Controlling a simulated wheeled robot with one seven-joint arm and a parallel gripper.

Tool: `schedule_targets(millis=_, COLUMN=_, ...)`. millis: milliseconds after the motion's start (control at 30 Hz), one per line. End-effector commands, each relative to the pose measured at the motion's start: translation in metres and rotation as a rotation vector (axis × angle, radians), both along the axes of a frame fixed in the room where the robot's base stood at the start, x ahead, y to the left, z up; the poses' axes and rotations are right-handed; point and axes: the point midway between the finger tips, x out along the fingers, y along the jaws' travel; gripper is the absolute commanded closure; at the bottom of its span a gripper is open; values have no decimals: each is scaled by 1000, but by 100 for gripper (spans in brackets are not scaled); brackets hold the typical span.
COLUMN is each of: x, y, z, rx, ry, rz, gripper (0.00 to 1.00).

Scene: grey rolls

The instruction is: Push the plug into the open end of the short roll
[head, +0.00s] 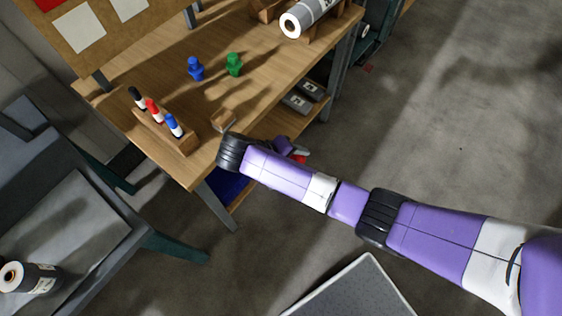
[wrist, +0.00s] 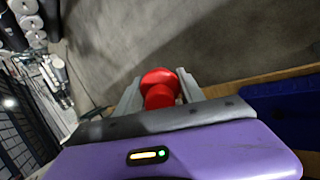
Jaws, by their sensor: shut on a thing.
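My gripper (wrist: 160,92) is shut on a red plug (wrist: 160,86), which sits between the two grey fingers in the wrist view. In the head view a bit of red (head: 301,153) shows past my arm, beside the bench's front edge; the gripper itself is mostly hidden there. A grey roll (head: 318,12) lies in a wooden cradle at the bench's far end, its white-rimmed open end facing left. I cannot tell which is the short roll.
On the wooden bench (head: 265,95) stand a blue plug (head: 195,68), a green plug (head: 234,64), a small wooden block (head: 223,120) and a marker rack (head: 170,138). Dark boxes (head: 297,101) lie on the lower shelf. Open concrete floor (head: 455,110) extends to the right.

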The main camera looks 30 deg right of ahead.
Motion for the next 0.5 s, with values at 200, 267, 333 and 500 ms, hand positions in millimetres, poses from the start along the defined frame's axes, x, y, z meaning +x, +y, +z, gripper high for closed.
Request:
schedule_targets(millis=200, x=-4, y=-51, z=19, rx=-185, ry=12, rz=82, gripper=94)
schedule_targets(millis=267, x=-5, y=-64, z=27, rx=-234, ry=12, rz=111, gripper=94)
schedule_targets(millis=333, x=-6, y=-76, z=38, rx=-290, ry=6, rz=148, gripper=94)
schedule_targets(millis=500, x=-5, y=-100, z=70, rx=-422, ry=-12, rz=241, gripper=94)
